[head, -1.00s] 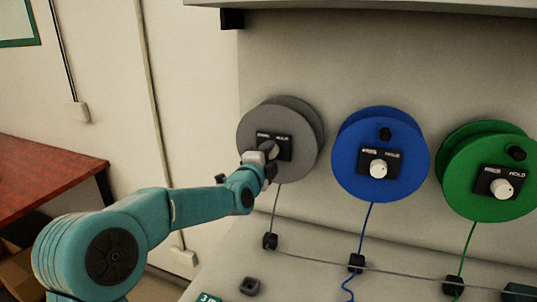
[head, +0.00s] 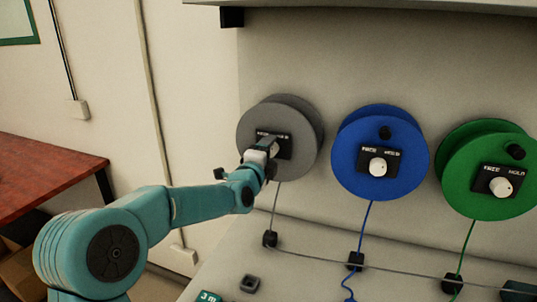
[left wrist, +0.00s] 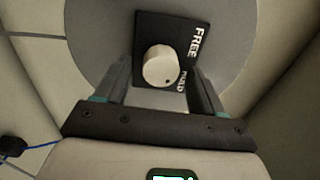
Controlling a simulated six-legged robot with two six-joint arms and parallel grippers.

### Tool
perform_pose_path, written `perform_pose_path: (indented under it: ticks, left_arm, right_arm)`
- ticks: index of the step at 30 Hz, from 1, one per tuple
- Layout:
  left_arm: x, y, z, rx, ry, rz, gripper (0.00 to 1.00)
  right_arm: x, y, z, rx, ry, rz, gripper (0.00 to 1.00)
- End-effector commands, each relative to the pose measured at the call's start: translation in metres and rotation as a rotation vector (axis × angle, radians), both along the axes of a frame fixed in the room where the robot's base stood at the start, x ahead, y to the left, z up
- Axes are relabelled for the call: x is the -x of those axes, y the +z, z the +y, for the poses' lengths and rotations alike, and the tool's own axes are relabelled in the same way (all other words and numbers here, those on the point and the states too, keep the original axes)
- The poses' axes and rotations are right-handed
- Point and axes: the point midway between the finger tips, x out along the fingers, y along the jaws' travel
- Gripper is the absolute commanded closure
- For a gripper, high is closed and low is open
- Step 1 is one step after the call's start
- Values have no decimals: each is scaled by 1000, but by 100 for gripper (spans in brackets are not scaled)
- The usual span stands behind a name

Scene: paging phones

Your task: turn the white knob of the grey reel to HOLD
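The grey reel (head: 262,118) is mounted on the wall panel, left of the other reels. Its black plate, marked FREE and HOLD (left wrist: 195,42), shows tilted in the left wrist view. The round white knob (left wrist: 161,66) sits on that plate, with a small dark dot near its lower edge. My left gripper (left wrist: 163,80) is open, with its two fingers on either side of the knob and a gap visible at each side. In the head view my left gripper (head: 270,158) partly hides the plate and knob. My right gripper is not in view.
A blue reel (head: 350,150) and a green reel (head: 460,185) with similar white knobs stand to the right. Cords run down from the reels through black guides (head: 355,261) on the pale surface below. A reddish table (head: 45,175) is at the left.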

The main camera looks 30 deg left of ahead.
Motion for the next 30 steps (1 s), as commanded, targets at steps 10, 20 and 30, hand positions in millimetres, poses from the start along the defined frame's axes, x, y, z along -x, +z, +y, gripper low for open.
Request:
perform_pose_path:
  ticks: [10,20,30]
  left_arm:
    - [6,0,-1,2,0,-1,32]
    - [80,-1,-19,1,0,-4,32]
    - [148,0,-35,1,0,-2,32]
  right_arm:
    - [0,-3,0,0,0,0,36]
    - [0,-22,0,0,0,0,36]
    - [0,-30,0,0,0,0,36]
